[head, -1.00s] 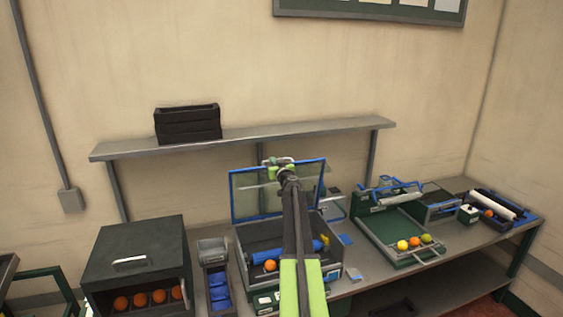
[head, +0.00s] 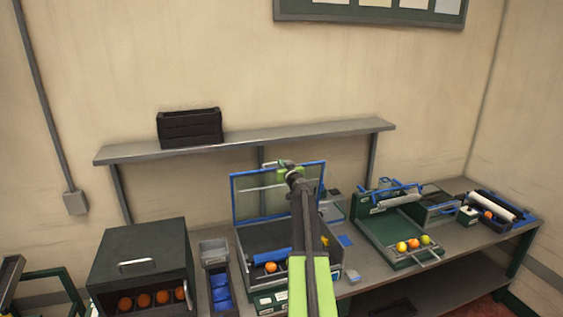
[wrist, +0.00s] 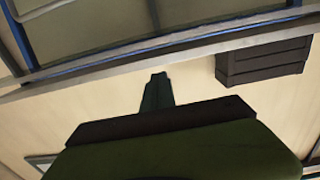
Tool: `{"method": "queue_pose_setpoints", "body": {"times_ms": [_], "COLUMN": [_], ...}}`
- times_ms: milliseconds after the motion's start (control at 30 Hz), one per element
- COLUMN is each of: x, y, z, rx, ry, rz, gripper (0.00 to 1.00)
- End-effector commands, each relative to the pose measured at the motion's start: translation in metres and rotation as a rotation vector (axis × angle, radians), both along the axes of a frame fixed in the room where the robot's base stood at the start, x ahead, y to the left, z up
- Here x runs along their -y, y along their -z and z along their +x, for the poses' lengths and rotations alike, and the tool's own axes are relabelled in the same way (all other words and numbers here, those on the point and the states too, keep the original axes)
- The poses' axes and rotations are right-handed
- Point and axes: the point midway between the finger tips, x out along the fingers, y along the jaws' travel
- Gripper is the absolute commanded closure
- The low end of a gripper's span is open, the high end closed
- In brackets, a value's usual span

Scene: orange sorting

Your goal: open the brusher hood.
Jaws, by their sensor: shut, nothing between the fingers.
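The brusher hood (head: 247,196) is a clear panel in a blue frame. It stands raised, nearly upright, at the back of the grey brusher box (head: 243,258). An orange (head: 270,267) and part of a yellow piece show inside the open box. My gripper (head: 284,166) is shut and empty at the upper right of the hood, in front of its top edge in the head view. I cannot tell whether it touches the frame. In the wrist view the shut fingers (wrist: 157,90) point past a blue-edged frame that looks like the hood (wrist: 120,25).
A shelf (head: 270,140) with a black crate (head: 190,128) is on the wall behind. A dark green box with oranges (head: 140,262) stands left. A green tray (head: 385,235) with several fruits and a roller unit (head: 500,207) stand right.

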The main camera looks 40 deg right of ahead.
Motion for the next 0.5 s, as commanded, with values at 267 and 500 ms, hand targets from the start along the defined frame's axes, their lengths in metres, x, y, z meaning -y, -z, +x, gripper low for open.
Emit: {"method": "queue_pose_setpoints", "body": {"times_ms": [267, 500], "x": [-0.03, -0.034], "y": [-0.03, -0.032], "z": [-0.053, -0.064], "rx": [0.0, 0.0], "ry": [-0.001, 0.0], "rz": [-0.001, -0.001], "gripper": [1.0, 1.0]}}
